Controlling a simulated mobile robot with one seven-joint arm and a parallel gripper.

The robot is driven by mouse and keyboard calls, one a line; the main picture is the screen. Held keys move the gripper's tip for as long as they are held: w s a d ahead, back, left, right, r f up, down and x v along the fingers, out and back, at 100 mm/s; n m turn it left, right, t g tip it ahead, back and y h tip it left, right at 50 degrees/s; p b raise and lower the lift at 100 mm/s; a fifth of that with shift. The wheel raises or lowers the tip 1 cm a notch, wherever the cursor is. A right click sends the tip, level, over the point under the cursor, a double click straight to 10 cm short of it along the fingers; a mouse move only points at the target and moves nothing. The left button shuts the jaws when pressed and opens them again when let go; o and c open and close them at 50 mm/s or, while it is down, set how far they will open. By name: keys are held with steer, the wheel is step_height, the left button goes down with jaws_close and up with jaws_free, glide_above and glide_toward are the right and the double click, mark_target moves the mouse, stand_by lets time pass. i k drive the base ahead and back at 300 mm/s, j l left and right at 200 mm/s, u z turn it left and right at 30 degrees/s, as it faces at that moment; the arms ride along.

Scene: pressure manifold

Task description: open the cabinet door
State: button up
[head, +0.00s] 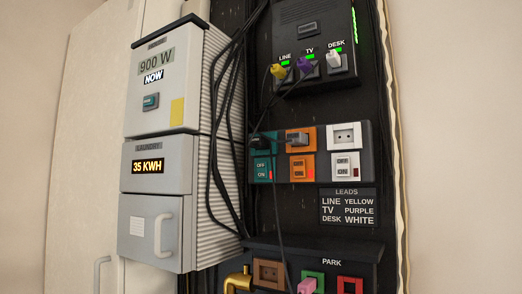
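A tall cream door or panel (85,150) stands at the left, with a pale vertical handle (100,274) at its lower right, cut off by the bottom edge. It looks closed. To its right hangs a grey box with a small lower door (145,258), also closed, bearing a white C-shaped handle (165,235) and a paper label. I cannot tell from the picture which one is the task's cabinet door. My gripper is not in view.
The grey box shows "900 W" (156,61) and "35 KWH" (148,167) displays. Black cables (222,150) hang beside it. A dark panel to the right carries plugs, a socket strip (311,152) and a "PARK" shelf (320,250). A brass fitting (238,281) projects at the bottom.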

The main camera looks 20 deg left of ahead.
mark_target(82, 257)
steer(key=u, duration=2)
